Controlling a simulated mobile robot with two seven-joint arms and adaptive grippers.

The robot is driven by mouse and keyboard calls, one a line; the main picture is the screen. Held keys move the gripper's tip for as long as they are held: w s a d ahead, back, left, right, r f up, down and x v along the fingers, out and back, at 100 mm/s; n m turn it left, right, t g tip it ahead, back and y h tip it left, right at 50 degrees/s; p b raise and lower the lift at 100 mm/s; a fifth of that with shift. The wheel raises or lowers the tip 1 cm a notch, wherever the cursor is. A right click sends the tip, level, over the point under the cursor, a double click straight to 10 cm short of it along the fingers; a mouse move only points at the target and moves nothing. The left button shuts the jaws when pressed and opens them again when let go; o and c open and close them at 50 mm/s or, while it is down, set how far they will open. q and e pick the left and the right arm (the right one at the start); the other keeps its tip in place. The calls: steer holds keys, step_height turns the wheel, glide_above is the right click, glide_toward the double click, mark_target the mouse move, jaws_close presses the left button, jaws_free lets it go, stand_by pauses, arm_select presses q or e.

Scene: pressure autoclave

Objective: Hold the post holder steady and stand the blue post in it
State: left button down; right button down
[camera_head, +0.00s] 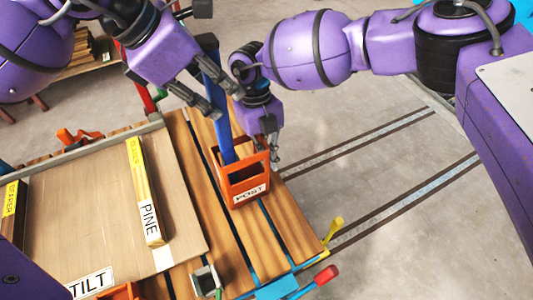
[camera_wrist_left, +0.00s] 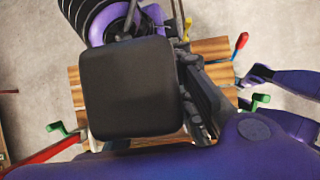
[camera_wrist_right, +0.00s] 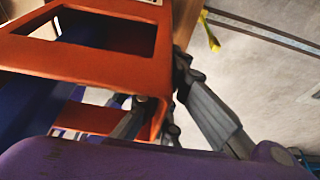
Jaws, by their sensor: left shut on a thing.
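The blue post (camera_head: 217,110) stands nearly upright, its lower end inside the orange post holder (camera_head: 243,186) labelled POST. The holder sits on the slatted wooden table and fills the upper left of the right wrist view (camera_wrist_right: 90,55). My left gripper (camera_head: 215,108) is shut on the post above the holder. In the left wrist view a dark square block hides much of the grip. My right gripper (camera_head: 270,148) is at the holder's right side. In the right wrist view its fingers (camera_wrist_right: 165,95) lie around an orange wall; I cannot tell whether they press it.
A tilted board (camera_head: 95,200) marked TILT lies left of the holder, with a yellow-topped PINE bar (camera_head: 145,190) on it. A small grey block (camera_head: 206,280) is at the front. A yellow handle (camera_head: 333,230) and a red one (camera_head: 325,275) stick out at the right corner.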

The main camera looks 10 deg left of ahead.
arm_select(q)
steer(key=shift+f, duration=4.1)
steer(key=c, duration=1.4)
jaws_free()
glide_toward(221, 124)
steer(key=shift+w+a+r, duration=0.1)
steer(key=shift+w+a, duration=0.4)
steer(key=shift+a, duration=0.15)
arm_select(e)
steer(key=c, duration=1.9)
jaws_free()
steer(key=shift+o, duration=0.2)
